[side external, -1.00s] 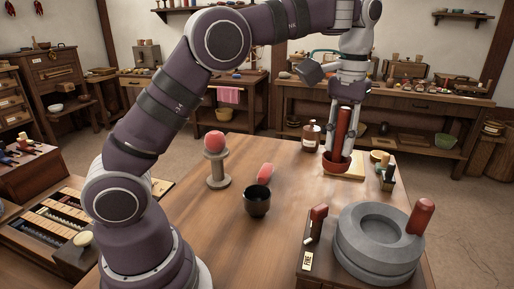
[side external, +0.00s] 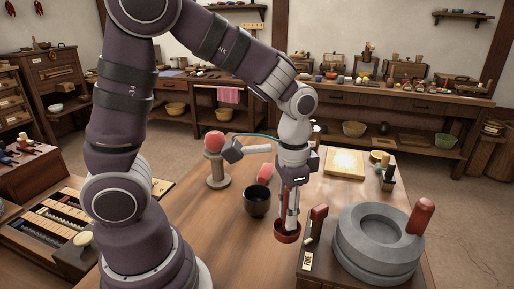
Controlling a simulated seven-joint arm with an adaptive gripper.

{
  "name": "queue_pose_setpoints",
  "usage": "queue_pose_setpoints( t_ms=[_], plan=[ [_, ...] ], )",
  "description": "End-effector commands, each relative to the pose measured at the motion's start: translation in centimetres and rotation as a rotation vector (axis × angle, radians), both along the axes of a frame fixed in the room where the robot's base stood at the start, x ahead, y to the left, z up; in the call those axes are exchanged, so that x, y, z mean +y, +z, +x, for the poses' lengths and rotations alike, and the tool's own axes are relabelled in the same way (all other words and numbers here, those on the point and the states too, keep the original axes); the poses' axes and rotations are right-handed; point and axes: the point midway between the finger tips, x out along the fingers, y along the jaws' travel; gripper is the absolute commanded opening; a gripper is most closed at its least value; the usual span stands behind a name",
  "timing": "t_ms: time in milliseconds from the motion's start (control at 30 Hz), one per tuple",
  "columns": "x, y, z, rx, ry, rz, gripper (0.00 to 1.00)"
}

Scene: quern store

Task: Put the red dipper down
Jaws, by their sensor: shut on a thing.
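The red dipper (side external: 287,236) is upright, with its round bowl at the bottom and its handle rising between my fingers. My gripper (side external: 290,212) points down and is shut on the handle, which is mostly hidden by the fingers. The bowl is low over the table (side external: 228,262), between the black cup (side external: 257,200) and the dark base of the stone quern (side external: 378,250). I cannot tell whether the bowl touches the table.
A stand (side external: 217,172) holds a pink-red ball (side external: 214,141). A pinkish-red piece (side external: 265,174) lies near the cup. Table front left is clear.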

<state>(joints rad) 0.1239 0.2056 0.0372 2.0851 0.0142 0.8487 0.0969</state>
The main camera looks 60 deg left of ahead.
Motion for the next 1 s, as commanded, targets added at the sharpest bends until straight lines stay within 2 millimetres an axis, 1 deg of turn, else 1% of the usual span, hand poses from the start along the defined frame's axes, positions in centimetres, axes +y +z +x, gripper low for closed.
queue_pose_setpoints(
  t_ms=[33, 100, 167, 233, 367, 400, 533, 600, 933, 967, 1000],
  plan=[
    [-0.5, -0.3, -0.7, 0.002, -0.047, 0.0, 0.0],
    [-0.9, -0.7, -1.3, 0.002, -0.094, 0.001, 0.0],
    [-1.1, -1.6, -1.7, 0.007, -0.115, 0.001, 0.0],
    [-1.1, -3.1, -1.8, 0.009, -0.123, 0.001, 0.0],
    [-1.1, -5.4, -1.8, 0.009, -0.122, 0.001, 0.0],
    [-1.1, -6.3, -1.9, 0.012, -0.121, 0.002, 0.0],
    [-1.1, -8.4, -1.8, 0.008, -0.12, 0.001, 0.0],
    [-1.1, -8.8, -1.7, 0.004, -0.119, 0.0, 0.0],
    [-1.1, -9.2, -1.7, 0.004, -0.118, 0.001, 0.0],
    [-1.1, -9.1, -1.7, 0.003, -0.118, 0.001, 0.21],
    [-1.1, -9.1, -1.7, 0.003, -0.118, 0.001, 0.27]
  ],
)
